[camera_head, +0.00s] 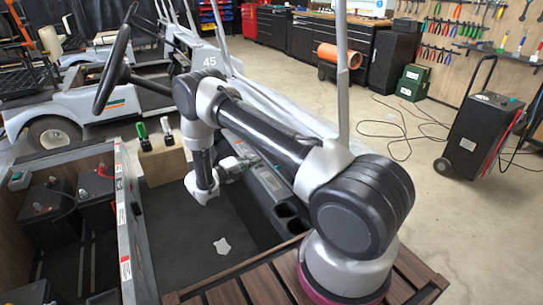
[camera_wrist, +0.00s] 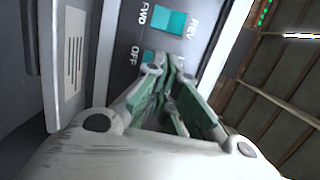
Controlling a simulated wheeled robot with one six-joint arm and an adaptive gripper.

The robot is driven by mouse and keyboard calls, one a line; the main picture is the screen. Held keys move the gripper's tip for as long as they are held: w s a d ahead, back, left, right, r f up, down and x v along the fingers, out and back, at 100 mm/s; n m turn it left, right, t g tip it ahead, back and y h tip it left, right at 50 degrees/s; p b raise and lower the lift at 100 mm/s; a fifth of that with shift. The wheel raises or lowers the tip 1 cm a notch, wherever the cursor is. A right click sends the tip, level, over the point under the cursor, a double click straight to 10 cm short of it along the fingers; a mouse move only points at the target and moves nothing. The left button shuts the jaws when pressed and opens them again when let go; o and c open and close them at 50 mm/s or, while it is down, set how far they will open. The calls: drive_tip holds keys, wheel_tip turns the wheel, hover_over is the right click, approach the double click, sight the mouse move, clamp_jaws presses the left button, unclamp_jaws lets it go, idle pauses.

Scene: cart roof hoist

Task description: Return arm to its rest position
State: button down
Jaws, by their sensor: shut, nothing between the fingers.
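My gripper (camera_head: 240,163) is at the end of my arm, which reaches out over the open cart body. It points right, close to the cart's grey side panel (camera_head: 268,183). In the wrist view my gripper (camera_wrist: 168,68) has its fingertips together with nothing between them. In front of it is a dark switch panel with a teal FWD/REV rocker switch (camera_wrist: 169,21). A second teal switch (camera_wrist: 148,57), by the word OFF, is partly hidden by the fingertips. I cannot tell whether the fingertips touch the panel.
A steering wheel (camera_head: 113,60) stands at upper left. A wooden block (camera_head: 163,163) with green- and white-topped levers is left of my gripper. Batteries (camera_head: 97,190) sit in the left bay. A wheeled black charger (camera_head: 480,135) stands right. Thin roof posts rise near my arm. Open floor lies right.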

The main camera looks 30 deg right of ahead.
drive_tip(key=shift+a, duration=0.6)
